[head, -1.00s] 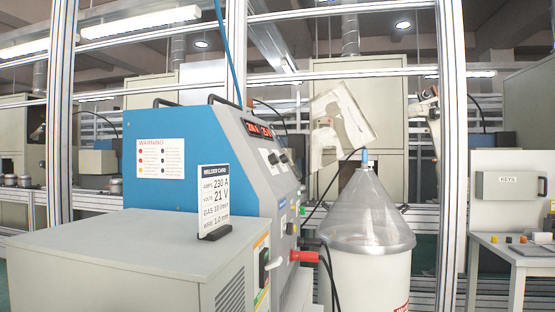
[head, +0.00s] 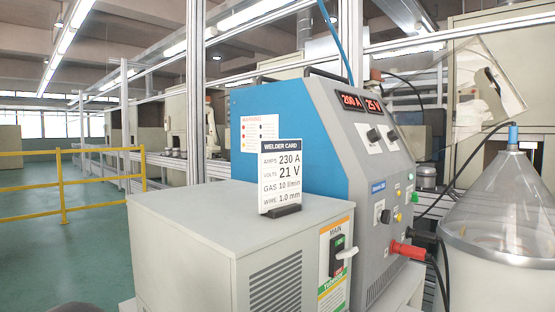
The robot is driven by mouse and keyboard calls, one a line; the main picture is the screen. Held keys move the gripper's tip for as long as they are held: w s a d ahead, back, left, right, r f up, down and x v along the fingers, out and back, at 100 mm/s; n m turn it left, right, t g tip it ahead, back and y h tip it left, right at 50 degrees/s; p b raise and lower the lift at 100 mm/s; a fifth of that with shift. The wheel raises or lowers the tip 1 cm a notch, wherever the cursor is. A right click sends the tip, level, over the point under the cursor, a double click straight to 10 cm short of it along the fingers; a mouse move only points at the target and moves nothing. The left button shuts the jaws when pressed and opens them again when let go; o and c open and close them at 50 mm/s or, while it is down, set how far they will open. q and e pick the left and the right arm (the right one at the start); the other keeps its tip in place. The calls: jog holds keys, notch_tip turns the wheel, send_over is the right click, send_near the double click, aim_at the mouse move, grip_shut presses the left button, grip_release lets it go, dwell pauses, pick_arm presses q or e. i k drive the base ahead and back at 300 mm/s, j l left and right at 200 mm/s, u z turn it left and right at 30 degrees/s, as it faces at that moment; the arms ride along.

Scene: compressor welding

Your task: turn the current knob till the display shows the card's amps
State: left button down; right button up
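The welder card (head: 281,178) stands upright in a dark holder on the grey cabinet and reads 230 A, 21 V, gas 10 l/min, wire 1.0 mm. The blue and grey welder (head: 290,110) stands behind it. Its red display (head: 351,102) shows 200 A, and the display beside it (head: 374,105) shows 25 V. Neither of my grippers is in view.
The grey cabinet (head: 190,220) with a main switch (head: 337,254) stands in front of the welder. A red plug with black cable (head: 408,250) sticks out low on the welder's face. A wire drum with clear cone (head: 505,205) stands right. A yellow railing (head: 62,188) and open floor lie left.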

aim_at(373, 135)
jog(key=l+u, duration=0.2)
jog(key=j+z, duration=0.5)
jog(key=k+j+z, duration=0.2)
jog(key=j+z, duration=0.3)
jog(key=i+l+u, duration=0.25)
jog(key=l, duration=0.2)
jog(key=l+u, duration=0.25)
jog(key=l, duration=0.2)
jog(key=i+l+u, duration=0.1)
jog(key=l+u, duration=0.15)
jog(key=l, duration=0.2)
jog(key=i+l+u, duration=0.15)
jog(key=l+u, duration=0.2)
jog(key=l, duration=0.35)
jog(key=l+u, duration=0.35)
jog(key=l, duration=0.35)
jog(key=i, duration=0.05)
